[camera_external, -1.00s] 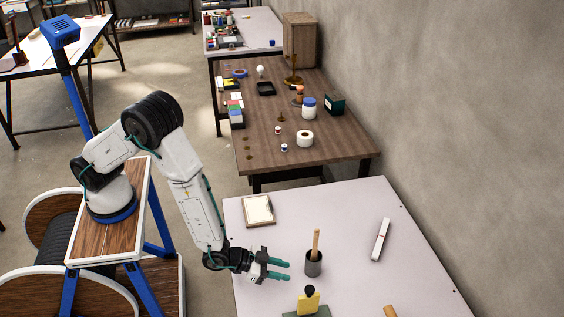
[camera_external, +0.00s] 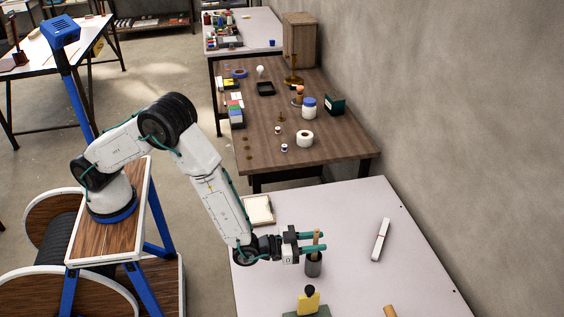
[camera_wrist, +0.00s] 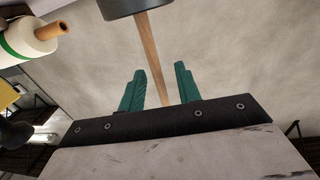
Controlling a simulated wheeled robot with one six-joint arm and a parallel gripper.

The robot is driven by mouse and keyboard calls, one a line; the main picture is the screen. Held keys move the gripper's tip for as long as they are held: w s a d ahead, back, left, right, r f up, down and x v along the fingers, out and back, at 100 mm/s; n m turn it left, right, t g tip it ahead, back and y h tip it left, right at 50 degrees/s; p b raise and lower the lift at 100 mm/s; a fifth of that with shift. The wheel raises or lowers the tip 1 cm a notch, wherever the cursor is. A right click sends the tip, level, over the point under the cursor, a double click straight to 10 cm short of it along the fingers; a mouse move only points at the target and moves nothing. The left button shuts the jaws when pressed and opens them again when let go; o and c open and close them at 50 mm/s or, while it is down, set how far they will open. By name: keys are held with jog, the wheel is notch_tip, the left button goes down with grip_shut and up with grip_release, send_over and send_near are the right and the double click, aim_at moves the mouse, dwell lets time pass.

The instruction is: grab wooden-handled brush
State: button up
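The wooden-handled brush (camera_external: 316,238) stands upright in a dark grey cup (camera_external: 313,267) on the white table; its lower end is hidden in the cup. My gripper (camera_external: 323,241) is just above the cup, its teal fingers reaching around the handle. In the wrist view, the wooden handle (camera_wrist: 151,50) runs from the dark cup (camera_wrist: 135,6) down between the two open fingers (camera_wrist: 160,72). Gaps show on both sides of the handle, so the fingers do not appear closed on it.
A yellow and black object (camera_external: 309,301) stands in front of the cup. A white bar (camera_external: 381,239) lies to the right, and a wooden piece (camera_external: 390,311) is at the bottom edge. A framed pad (camera_external: 260,210) lies behind my gripper. The table between cup and bar is clear.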

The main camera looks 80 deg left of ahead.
jog(key=shift+w, duration=0.1)
grip_shut()
